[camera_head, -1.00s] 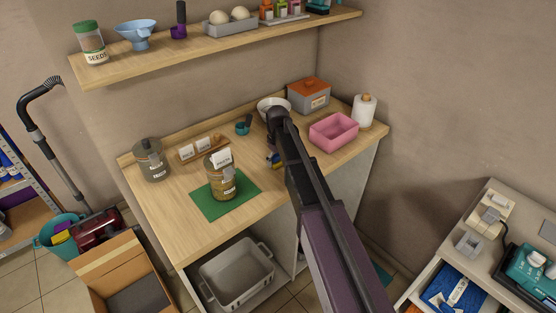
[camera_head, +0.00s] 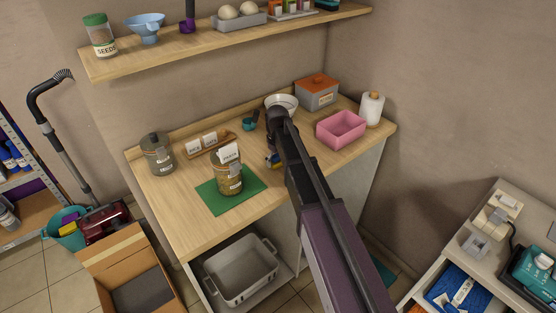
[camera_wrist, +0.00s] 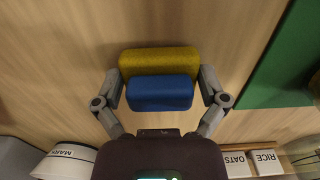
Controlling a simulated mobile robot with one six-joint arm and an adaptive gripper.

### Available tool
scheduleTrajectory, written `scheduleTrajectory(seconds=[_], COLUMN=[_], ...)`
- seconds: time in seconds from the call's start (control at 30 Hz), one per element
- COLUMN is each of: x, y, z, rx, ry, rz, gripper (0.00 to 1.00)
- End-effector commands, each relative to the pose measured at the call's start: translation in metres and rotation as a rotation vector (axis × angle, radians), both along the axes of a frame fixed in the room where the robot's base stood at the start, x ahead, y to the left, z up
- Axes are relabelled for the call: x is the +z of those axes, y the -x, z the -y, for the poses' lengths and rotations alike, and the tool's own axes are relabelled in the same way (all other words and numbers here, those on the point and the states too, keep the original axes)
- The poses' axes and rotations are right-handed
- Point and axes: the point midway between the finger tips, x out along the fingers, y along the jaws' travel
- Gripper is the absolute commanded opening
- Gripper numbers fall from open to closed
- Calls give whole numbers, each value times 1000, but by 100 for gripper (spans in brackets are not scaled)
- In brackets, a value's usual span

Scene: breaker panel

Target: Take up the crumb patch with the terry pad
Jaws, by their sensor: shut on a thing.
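The terry pad, which I take to be the blue and yellow block (camera_wrist: 160,92), sits between the fingers of my gripper (camera_wrist: 163,88). In the wrist view it has a blue part nearer me and a wider yellow part behind it. Both fingers close on its ends. I cannot make out the crumb patch in either view.
A labelled jar stands on a green mat (camera_head: 212,203), left of the gripper. A grey jar (camera_head: 158,155), a label rack (camera_head: 209,145), a white bowl (camera_head: 281,102), a pink bin (camera_head: 341,130) and a paper roll (camera_head: 371,108) stand around. The counter's front left is clear.

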Motion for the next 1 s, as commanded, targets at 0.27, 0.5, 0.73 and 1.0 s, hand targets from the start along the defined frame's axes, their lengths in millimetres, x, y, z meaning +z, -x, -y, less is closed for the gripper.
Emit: scheduleTrajectory(seconds=[0.27, 0.5, 0.73, 1.0], x=[0, 1, 2, 2], y=[7, 15, 20, 20], z=[-9, -20, -28, -28], rx=[4, 2, 2, 1], ry=[-5, -4, -3, -2], rz=[-3, -3, -2, -2], gripper=[47, 47, 47, 47])
